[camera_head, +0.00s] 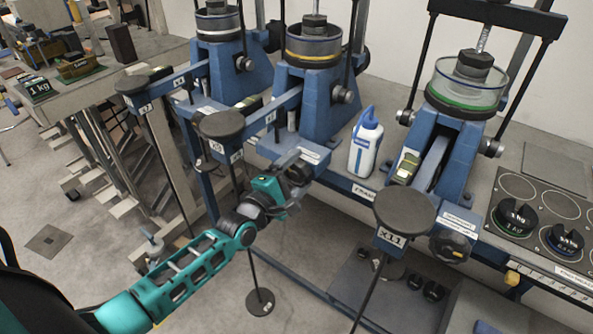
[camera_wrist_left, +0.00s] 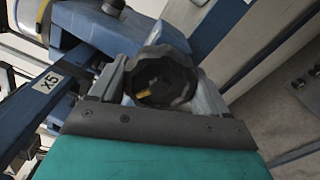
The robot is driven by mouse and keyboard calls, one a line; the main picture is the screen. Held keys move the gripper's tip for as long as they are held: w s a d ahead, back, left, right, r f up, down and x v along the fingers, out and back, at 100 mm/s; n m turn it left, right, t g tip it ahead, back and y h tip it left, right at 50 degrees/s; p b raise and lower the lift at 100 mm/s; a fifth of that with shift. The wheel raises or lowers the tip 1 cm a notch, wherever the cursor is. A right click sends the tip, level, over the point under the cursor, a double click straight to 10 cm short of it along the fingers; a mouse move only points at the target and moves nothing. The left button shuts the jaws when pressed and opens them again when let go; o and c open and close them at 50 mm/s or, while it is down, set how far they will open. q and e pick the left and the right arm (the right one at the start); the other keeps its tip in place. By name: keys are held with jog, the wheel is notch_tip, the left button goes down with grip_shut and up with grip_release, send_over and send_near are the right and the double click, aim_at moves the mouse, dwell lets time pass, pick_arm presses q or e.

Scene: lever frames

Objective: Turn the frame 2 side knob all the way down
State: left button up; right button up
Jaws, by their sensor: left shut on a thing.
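The middle blue lever frame (camera_head: 315,105) has a round black side knob (camera_head: 299,172) at the front end of its base. The left wrist view shows this knob (camera_wrist_left: 160,78) close up, with a scalloped rim and a small yellow mark at the lower left of its face. My left gripper (camera_head: 290,182) comes in from the lower left. It is shut on the knob, with one grey finger on each side of it in the left wrist view. The fingers partly hide the knob's rim. My right gripper is not in view.
A round black lever pad (camera_head: 221,124) stands just left of my left gripper. Another pad (camera_head: 404,210) and the right frame's knob (camera_head: 450,247) lie to the right. A white-and-blue bottle (camera_head: 365,145) stands behind. A grey tray of black weights (camera_head: 535,218) is at far right.

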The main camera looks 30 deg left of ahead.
pick_arm(q)
jog(key=o, duration=1.4)
jog(key=shift+w, duration=0.2)
jog(key=s, duration=0.1)
jog(key=s+p, duration=0.1)
jog(key=s, duration=0.1)
jog(key=s+p, duration=0.1)
jog(key=s, duration=0.1)
jog(key=shift+s+a, duration=0.1)
jog(key=shift+a, duration=0.3)
jog(key=shift+s, duration=0.5)
